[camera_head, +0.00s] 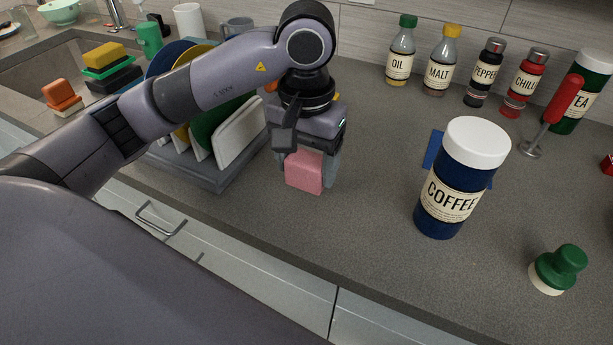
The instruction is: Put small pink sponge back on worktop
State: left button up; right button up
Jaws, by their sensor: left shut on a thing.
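The small pink sponge (305,172) is held between the fingers of my left gripper (307,168), which is shut on it. The gripper points down over the grey worktop (370,180), just right of the dish rack. The sponge's lower edge is at or close to the worktop; I cannot tell whether it touches. My left arm comes in from the left and hides part of the rack. My right gripper is not in view.
The dish rack (207,178) with plates and boards stands left of the gripper. A blue coffee jar (450,195) and a green-topped stamp-like item (558,268) stand to the right. Worktop between sponge and jar is clear.

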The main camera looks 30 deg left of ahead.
aim_at(306, 179)
pick_arm(q)
jog(key=shift+f, duration=1.75)
jog(key=shift+f, duration=0.15)
jog(key=o, duration=1)
notch_tip(306, 179, up, 12)
jog(key=shift+r+p, duration=0.2)
jog(key=shift+p, duration=0.1)
